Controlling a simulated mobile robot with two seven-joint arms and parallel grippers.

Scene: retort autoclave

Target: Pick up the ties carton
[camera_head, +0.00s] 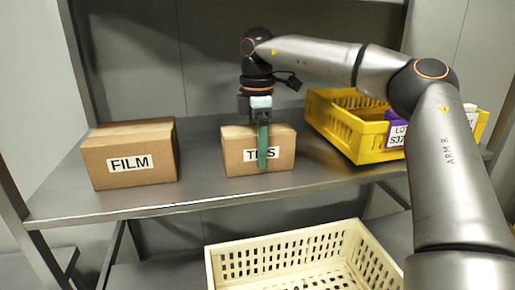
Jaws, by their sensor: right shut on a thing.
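The ties carton (283,151) is a small brown box with a white label on its front, partly covered by my gripper. It sits on the grey metal shelf, right of the film carton. My right gripper (263,160) reaches down from above, with a green finger in front of the carton's label. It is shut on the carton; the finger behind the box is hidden. The carton looks upright and level, and I cannot tell any gap under it. My left gripper is not in view.
A brown film carton (130,160) stands left on the shelf (215,187). A yellow crate (340,127) holding a purple item and labelled pieces stands right, partly behind my right arm. A cream slotted basket (280,246) is below, in front of the shelf.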

